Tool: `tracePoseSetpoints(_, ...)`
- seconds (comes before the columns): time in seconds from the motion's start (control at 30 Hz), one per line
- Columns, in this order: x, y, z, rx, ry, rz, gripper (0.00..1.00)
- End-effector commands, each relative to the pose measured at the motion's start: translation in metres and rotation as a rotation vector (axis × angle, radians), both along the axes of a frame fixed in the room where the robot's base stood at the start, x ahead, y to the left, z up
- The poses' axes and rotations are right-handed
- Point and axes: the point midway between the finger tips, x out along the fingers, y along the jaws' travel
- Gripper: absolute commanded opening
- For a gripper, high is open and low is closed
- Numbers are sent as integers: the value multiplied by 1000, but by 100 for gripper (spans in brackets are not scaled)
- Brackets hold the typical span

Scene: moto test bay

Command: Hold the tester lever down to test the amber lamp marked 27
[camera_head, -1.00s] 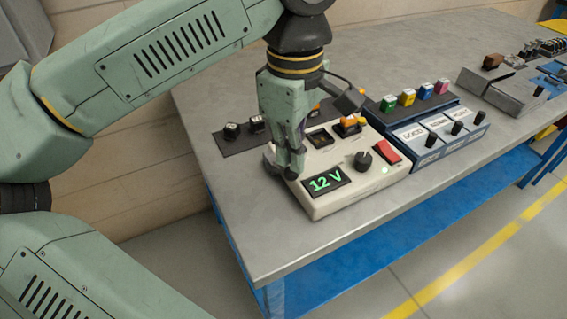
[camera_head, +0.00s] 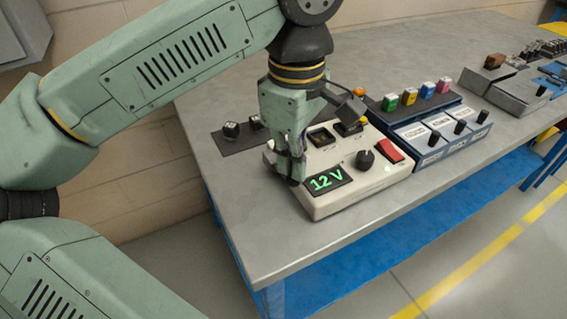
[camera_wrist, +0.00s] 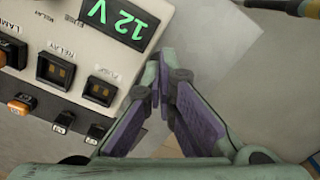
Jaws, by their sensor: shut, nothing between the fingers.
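The white tester (camera_head: 340,200) stands on the bench, its green display (camera_head: 327,180) reading 12 V. My gripper (camera_head: 294,182) points down at the tester's left end, close to the display. In the wrist view my gripper (camera_wrist: 163,90) is shut and empty, its fingertips beside the tester's edge near the FUSE socket (camera_wrist: 100,91). An amber piece (camera_wrist: 4,58) shows at the LAMP socket, cut off by the picture's edge; no number is readable. I cannot make out the tester lever; my gripper covers part of that end.
A red switch (camera_head: 389,151) and a black knob (camera_head: 365,160) are on the tester. A dark strip (camera_head: 236,143) with small parts lies behind it. The bench front (camera_head: 300,240) is clear.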

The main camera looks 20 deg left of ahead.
Motion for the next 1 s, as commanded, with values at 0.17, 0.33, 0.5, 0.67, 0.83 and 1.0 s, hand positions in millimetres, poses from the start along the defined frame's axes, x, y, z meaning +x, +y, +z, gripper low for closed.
tracePoseSetpoints(0.17, 0, 0, 0, 1, 0, 0, 0)
tracePoseSetpoints(0.33, 0, 0, -1, 0, 0, 0, 0)
tracePoseSetpoints(0.5, -1, -2, -7, 0, -1, -2, 0)
tracePoseSetpoints(0.67, -2, -3, -8, 1, -1, -1, 0)
tracePoseSetpoints(0.83, -2, -3, -8, 1, 0, -1, 0)
tracePoseSetpoints(1.0, -2, -3, -10, 1, 0, -1, 0)
